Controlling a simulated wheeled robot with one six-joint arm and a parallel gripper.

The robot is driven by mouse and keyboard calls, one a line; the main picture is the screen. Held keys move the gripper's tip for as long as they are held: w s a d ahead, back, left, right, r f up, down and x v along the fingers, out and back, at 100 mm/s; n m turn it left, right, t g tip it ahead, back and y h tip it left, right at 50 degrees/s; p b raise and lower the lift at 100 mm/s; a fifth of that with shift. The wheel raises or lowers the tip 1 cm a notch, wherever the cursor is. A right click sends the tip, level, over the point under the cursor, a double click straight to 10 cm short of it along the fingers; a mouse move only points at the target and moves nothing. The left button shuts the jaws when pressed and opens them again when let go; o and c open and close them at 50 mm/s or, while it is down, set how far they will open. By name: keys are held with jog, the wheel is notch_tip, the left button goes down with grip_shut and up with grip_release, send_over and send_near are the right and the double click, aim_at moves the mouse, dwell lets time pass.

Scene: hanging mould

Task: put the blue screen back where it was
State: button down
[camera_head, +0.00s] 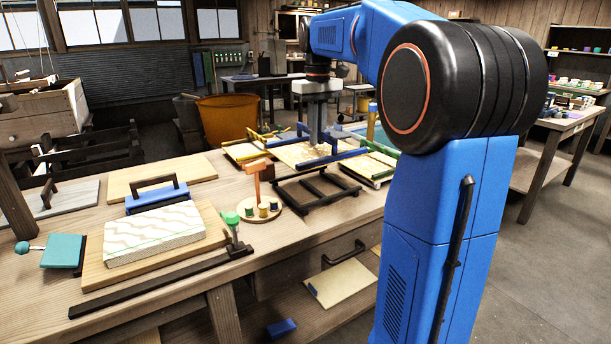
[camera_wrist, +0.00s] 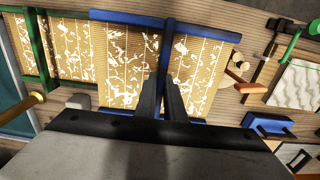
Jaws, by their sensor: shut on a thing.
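The blue screen (camera_head: 330,160) is a blue-edged frame over the workbench, behind a black rack. In the wrist view, its long blue bars (camera_wrist: 215,30) lie above and below a tan, white-patterned surface, and a blue crosspiece runs between them. My gripper (camera_head: 318,141) points down at the screen. In the wrist view, its dark fingers (camera_wrist: 165,88) are shut on the blue crosspiece. The fingers hide part of the crosspiece. I cannot tell whether the screen touches the surface below it.
A yellow-edged screen (camera_head: 243,151) lies to the left and a green-edged one (camera_head: 382,172) to the right. The black rack (camera_head: 316,192) stands in front. A round tray with small spools (camera_head: 262,210), a patterned white block (camera_head: 160,235) and a blue handled block (camera_head: 157,197) occupy the bench's left side.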

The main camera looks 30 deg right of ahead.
jog(key=shift+w+f, duration=0.1)
jog(key=shift+f, duration=4.85)
jog(key=shift+f, duration=0.2)
jog(key=c, duration=1.8)
grip_release()
jog(key=shift+c, duration=0.2)
jog(key=shift+r, duration=0.1)
